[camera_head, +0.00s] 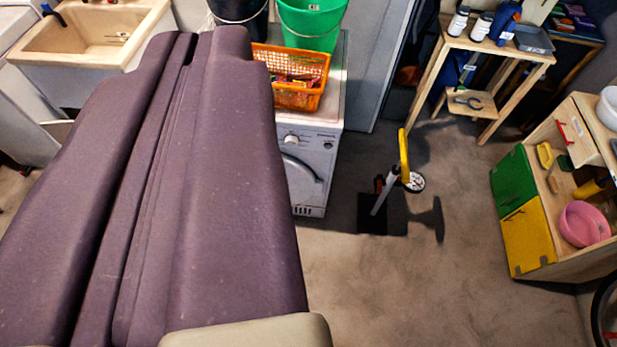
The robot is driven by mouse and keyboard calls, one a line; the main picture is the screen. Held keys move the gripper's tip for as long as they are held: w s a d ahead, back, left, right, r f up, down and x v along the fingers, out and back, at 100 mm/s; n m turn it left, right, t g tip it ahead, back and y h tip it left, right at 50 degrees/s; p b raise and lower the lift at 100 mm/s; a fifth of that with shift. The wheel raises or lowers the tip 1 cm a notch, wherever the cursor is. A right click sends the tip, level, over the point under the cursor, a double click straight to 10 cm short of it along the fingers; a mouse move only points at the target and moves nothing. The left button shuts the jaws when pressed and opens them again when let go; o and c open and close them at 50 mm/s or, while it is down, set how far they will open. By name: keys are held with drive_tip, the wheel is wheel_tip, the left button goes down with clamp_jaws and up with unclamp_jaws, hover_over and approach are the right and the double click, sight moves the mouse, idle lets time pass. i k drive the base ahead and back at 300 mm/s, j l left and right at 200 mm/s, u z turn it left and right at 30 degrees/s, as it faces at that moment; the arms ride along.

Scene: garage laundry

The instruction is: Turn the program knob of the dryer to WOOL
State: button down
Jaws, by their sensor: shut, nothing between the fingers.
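The white dryer (313,150) stands beyond my gripper, left of centre, with its front partly in view. Its round white program knob (291,139) shows on the panel, just right of my gripper's edge. The marks around it are too small to read, so its setting cannot be told. Part of the dryer's round door (303,168) shows below. My gripper (196,42) is the large purple-brown shape filling the left. Its two fingers are shut with nothing between them, and it hides the dryer's left part. It appears apart from the knob.
An orange basket (312,99) and a green bucket (312,22) sit on the dryer. A sink (90,38) is at upper left. A yellow-handled tool (404,155) stands on the floor right of the dryer. A wooden rack (495,50) and cabinet (528,238) stand right.

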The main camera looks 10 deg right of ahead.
sight(291, 141)
drive_tip(key=k+l, duration=0.15)
drive_tip(key=k, duration=0.3)
drive_tip(key=k+l, duration=0.2)
drive_tip(key=k, duration=0.25)
drive_tip(key=i+l+u, duration=0.2)
drive_tip(key=i+l, duration=0.35)
drive_tip(key=i+l+u, duration=0.25)
drive_tip(key=i+l, duration=0.4)
drive_tip(key=i+l+u, duration=0.2)
drive_tip(key=i+l, duration=0.4)
drive_tip(key=l, duration=0.15)
